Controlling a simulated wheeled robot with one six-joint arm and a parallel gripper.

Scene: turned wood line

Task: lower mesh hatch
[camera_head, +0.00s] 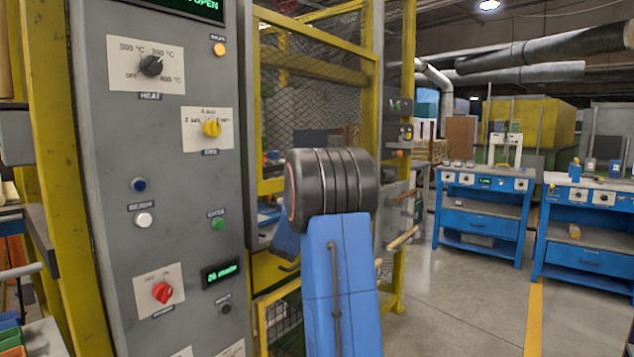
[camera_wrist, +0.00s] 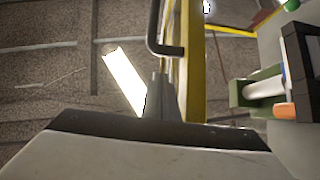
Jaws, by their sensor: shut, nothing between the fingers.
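The mesh hatch (camera_head: 315,100), wire mesh in a yellow frame, stands up behind my blue arm in the head view. My arm hides part of its lower area. In the wrist view a yellow bar (camera_wrist: 190,60) runs upward, with a dark bent handle (camera_wrist: 166,48) beside it. My gripper (camera_wrist: 160,85) is shut and empty, its tip just below the handle's bent end. I cannot tell whether they touch. In the head view my gripper is hidden behind my arm.
A grey control panel (camera_head: 165,220) with knobs and buttons stands close on the left. A small control box (camera_head: 398,130) is on the right post. Blue workbenches (camera_head: 480,215) stand at the right, with open floor (camera_head: 460,310) before them.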

